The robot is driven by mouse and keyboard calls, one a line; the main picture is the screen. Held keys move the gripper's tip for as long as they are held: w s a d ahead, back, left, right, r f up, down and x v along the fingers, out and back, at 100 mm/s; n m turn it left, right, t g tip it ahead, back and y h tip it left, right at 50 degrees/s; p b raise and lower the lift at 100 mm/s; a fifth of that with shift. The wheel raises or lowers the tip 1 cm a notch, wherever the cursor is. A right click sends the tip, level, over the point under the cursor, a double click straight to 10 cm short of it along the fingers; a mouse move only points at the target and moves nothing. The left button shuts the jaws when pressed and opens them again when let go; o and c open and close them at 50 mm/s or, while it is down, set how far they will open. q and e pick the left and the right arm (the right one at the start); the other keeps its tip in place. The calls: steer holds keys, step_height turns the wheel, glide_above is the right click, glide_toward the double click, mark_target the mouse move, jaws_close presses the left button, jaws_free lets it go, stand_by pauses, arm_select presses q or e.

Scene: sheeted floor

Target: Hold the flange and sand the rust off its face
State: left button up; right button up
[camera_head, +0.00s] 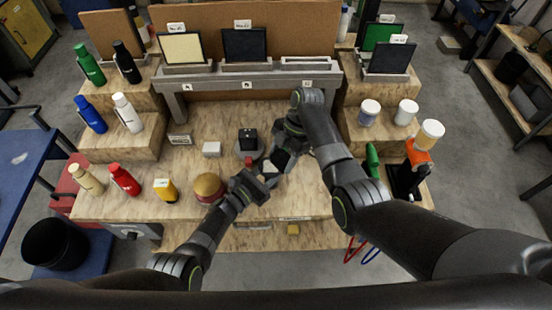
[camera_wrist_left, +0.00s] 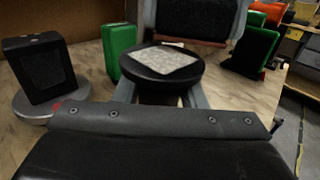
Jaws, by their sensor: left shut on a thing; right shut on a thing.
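The flange (camera_wrist_left: 160,66) is a black disc with a pale speckled square patch on its upper face in the left wrist view. My left gripper (camera_head: 262,180) is shut on it; its grey fingers run under the disc. The flange also shows small in the head view (camera_head: 271,167). My right gripper (camera_head: 284,150) reaches down from behind and is shut on a dark block (camera_wrist_left: 195,22), seen between grey fingers just beyond the flange. The block seems apart from the face; the exact gap is unclear. I cannot tell how much rust is left.
A black cube (camera_head: 248,138) stands on a grey round base left of my right gripper. A green block (camera_wrist_left: 120,52) stands behind the flange. Bottles and jars line both sides.

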steer(key=shift+r, duration=3.45)
steer(key=shift+a+f, duration=0.1)
steer(key=shift+f, duration=0.1)
